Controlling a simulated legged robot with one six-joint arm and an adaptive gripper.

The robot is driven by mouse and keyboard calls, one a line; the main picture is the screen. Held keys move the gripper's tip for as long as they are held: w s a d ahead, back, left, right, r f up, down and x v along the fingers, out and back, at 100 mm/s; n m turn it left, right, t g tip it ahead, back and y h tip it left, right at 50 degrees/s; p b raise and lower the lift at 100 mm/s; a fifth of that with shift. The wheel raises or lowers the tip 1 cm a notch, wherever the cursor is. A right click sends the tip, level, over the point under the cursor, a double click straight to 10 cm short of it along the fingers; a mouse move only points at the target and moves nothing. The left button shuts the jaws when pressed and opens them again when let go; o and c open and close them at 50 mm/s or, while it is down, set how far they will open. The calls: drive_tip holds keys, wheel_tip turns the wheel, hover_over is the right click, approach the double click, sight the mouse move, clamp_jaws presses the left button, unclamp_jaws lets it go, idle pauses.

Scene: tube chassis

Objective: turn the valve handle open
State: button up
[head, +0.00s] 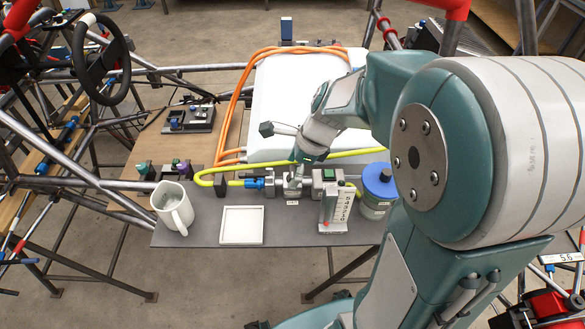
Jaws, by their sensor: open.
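My arm comes in from the right. My gripper (296,172) points down at the middle of the pipe line on the grey bench. It is small here, and its fingers blend with the silver fittings below. The valve assembly (270,183) lies left to right along the bench, with blue fittings at its left. A grey block with a green top (329,177) sits at its right. The valve handle cannot be made out apart from my gripper, which covers that spot. I cannot tell whether they touch.
A white mug (172,207) and a shallow white tray (242,225) stand at the front left. A scale gauge (336,209) and a blue-lidded jar (378,190) stand at the right. A yellow hose (215,171) loops behind the valve line. Chassis tubes and a steering wheel (101,60) are at the left.

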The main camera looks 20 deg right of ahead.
drive_tip(key=shift+d, duration=0.1)
drive_tip(key=c, duration=1.2)
drive_tip(key=shift+o, duration=0.2)
drive_tip(key=shift+n, duration=0.3)
drive_tip(key=n+g, duration=0.2)
drive_tip(key=n, duration=0.4)
drive_tip(key=n+g, duration=0.1)
drive_tip(key=n, duration=0.2)
drive_tip(key=shift+w+g, duration=0.1)
drive_tip(key=shift+g, duration=0.2)
drive_tip(key=n+g+h, duration=0.1)
drive_tip(key=n, duration=0.3)
drive_tip(key=shift+w+n+g+h, duration=0.1)
drive_tip(key=shift+n+g+h, duration=0.25)
drive_tip(key=shift+n, duration=0.7)
drive_tip(key=shift+n+g+h, duration=0.15)
drive_tip(key=shift+n+h, duration=0.4)
drive_tip(key=shift+n, duration=0.5)
